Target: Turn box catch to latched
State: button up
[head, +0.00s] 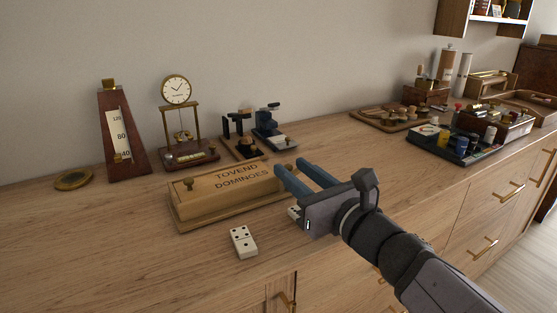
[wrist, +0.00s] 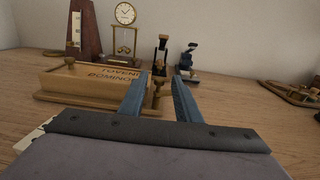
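The wooden dominoes box (head: 222,189), lettered "TOVEND DOMINOES", lies closed on the wooden cabinet top; it also shows in the wrist view (wrist: 75,84). A small brass fitting, seemingly the box catch (wrist: 158,86), stands at the box's right end and appears between my fingers in the wrist view. Its exact turn is too small to tell. In the head view my fingers hide that end. My gripper (head: 291,167) is open, its two blue fingers apart and pointing at the box's right end. In the wrist view my gripper (wrist: 160,79) holds nothing visible; contact with the catch cannot be told.
A domino (head: 243,241) lies in front of the box. Behind stand a metronome (head: 124,138), a small clock (head: 177,91) and dark little devices (head: 268,130). A tray of bottles (head: 462,144) is at the right. The wood between is clear.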

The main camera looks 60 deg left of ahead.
jog(key=shift+s+a+p, duration=0.1)
jog(key=shift+a+p, duration=0.35)
jog(key=shift+a, duration=2.9)
jog(key=shift+c, duration=0.2)
grip_shut()
